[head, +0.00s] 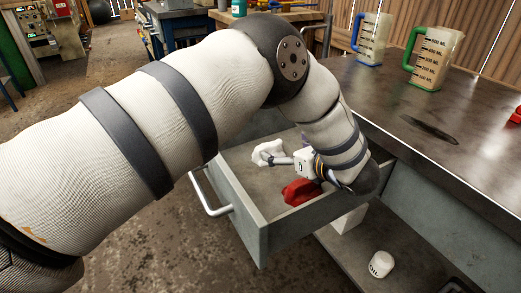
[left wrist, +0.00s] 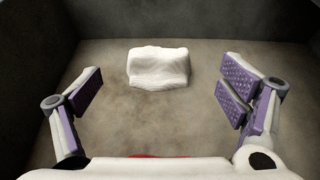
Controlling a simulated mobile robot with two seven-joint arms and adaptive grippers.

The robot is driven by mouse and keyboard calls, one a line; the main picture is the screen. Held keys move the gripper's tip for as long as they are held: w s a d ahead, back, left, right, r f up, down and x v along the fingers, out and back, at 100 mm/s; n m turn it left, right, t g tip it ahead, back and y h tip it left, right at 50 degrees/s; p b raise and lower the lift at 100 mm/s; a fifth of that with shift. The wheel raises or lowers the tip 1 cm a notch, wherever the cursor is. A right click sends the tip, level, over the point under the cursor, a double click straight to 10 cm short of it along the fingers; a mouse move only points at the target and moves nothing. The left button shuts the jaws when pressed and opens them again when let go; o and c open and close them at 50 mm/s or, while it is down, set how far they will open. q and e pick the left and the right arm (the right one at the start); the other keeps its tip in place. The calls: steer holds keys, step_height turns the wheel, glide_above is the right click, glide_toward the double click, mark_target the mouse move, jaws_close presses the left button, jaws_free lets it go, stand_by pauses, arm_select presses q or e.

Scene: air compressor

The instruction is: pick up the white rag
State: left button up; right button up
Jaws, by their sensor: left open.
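The white rag (left wrist: 158,67) lies as a small folded lump on the floor of an open grey drawer. It lies ahead of my left gripper and between the lines of its two fingers in the left wrist view. The rag also shows in the head view (head: 267,151), just beyond the fingers. My left gripper (head: 281,161) is inside the drawer, open and empty, with its purple-padded fingers spread wide. The pads appear apart from the rag. My forearm hides the back part of the drawer. My right gripper is in neither view.
A red object (head: 300,191) lies in the drawer below my left gripper. The drawer walls (head: 262,234) enclose the space. A metal worktop (head: 440,125) with two measuring jugs stands to the right. A white container (head: 381,264) sits on the lower shelf.

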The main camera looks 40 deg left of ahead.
mark_target(269, 144)
arm_select(q)
steer(key=shift+w+a+f, duration=0.2)
steer(key=shift+a+f, duration=0.25)
steer(key=shift+a, duration=0.1)
steer(key=x, duration=0.6)
steer(key=shift+a+f, duration=0.1)
steer(key=shift+a, duration=0.05)
steer(key=c, duration=1.2)
